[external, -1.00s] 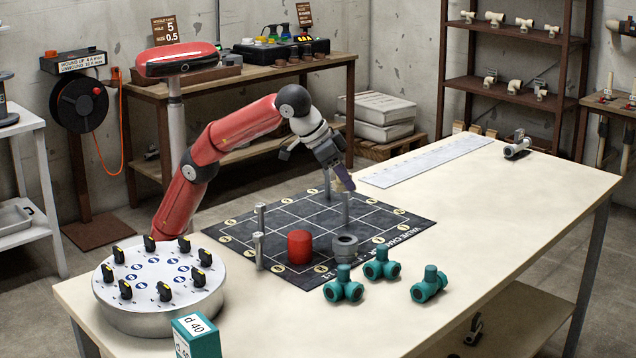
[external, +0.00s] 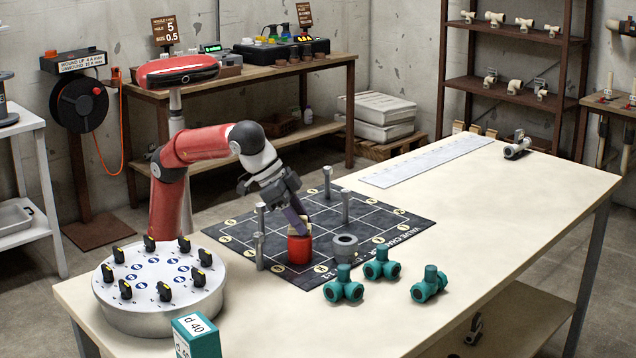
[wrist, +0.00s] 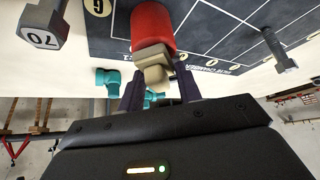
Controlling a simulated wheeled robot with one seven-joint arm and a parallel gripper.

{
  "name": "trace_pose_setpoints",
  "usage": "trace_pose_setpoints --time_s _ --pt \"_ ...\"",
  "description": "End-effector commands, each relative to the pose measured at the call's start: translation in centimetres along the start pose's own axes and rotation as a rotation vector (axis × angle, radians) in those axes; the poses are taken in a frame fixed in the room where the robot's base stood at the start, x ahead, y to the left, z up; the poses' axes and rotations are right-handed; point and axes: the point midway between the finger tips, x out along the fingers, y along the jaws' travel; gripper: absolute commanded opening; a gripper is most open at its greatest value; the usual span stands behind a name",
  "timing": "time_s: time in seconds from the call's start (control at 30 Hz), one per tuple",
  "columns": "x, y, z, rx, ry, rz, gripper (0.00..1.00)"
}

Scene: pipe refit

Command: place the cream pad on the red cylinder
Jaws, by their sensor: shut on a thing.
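The red cylinder (external: 299,248) stands upright on the dark grid mat (external: 376,212); it also shows in the wrist view (wrist: 152,28). My gripper (external: 300,229) is over the cylinder's top, tilted, with its fingers reaching down to it. The fingers (wrist: 156,88) are shut on the cream pad (wrist: 153,66), a small stepped block. The pad (external: 297,231) shows at the cylinder's top in the external view, partly hidden by the fingers. It looks at or very near the top face; I cannot tell whether it touches.
A grey ring-shaped fitting (external: 345,247) stands just right of the cylinder. Metal posts (external: 259,250) rise from the mat close by. Several teal pipe fittings (external: 381,264) lie right of the mat. A round knob dial (external: 160,288) is at the front left.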

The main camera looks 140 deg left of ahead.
Motion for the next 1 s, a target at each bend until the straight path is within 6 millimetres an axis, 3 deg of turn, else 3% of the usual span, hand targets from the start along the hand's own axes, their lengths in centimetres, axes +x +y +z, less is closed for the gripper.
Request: trace_pose_setpoints --time_s 0.4,0.43,0.57,0.87,1.0 --pt "0.6 0.0 0.4 -0.001 0.001 0.000 0.13" --pt "0.5 0.0 0.3 -0.001 0.001 0.000 0.38" --pt "0.5 0.0 0.3 -0.001 0.001 0.000 0.55" --pt "0.3 0.0 0.2 -0.001 0.001 0.000 0.57" --pt "-1.0 0.0 0.0 -0.001 0.003 0.002 0.57"
